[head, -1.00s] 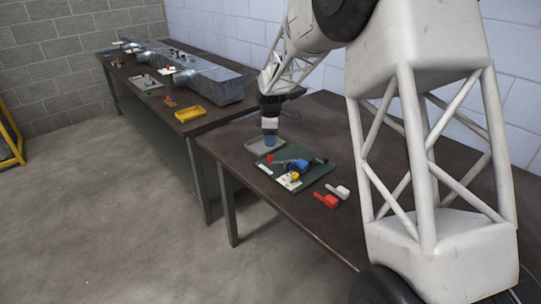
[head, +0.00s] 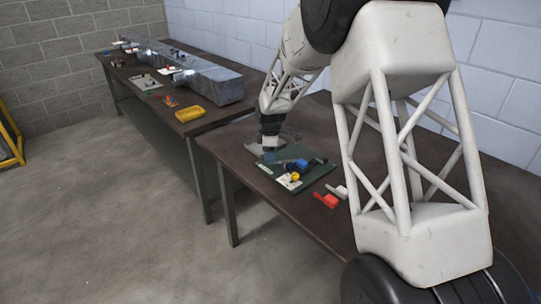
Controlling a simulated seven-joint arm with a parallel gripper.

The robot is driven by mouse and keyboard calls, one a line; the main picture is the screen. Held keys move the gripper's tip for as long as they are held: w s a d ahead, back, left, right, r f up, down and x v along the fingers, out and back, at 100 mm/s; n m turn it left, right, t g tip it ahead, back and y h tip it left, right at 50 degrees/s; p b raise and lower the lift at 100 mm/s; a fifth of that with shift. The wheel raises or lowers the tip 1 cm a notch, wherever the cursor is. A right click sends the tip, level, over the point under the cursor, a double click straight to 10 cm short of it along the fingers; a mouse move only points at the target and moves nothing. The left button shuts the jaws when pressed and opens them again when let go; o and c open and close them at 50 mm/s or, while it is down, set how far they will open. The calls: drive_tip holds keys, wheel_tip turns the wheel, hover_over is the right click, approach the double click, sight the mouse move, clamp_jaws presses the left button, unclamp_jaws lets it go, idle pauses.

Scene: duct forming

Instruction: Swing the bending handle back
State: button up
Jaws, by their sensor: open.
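My gripper (head: 270,152) points down over the near table, at the far left edge of the green board and in front of the grey tray (head: 253,147). Its fingers are small and blurred here, with a blue part at the tip. The green board (head: 290,183) carries a blue block (head: 300,165), a yellow round piece (head: 294,176) and a dark bar (head: 320,160) at its right. I cannot tell for certain which part is the bending handle. My gripper looks apart from the blue block, and I see nothing held in it.
A red piece (head: 326,201) and a white piece (head: 338,191) lie right of the board. A yellow tray (head: 190,114) and a long metal duct (head: 210,82) rest on the far table (head: 165,105). My arm covers the near table's right side.

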drive_tip(key=shift+f, duration=0.35)
clamp_jaws()
drive_tip(key=shift+w, duration=0.1)
idle(0.3)
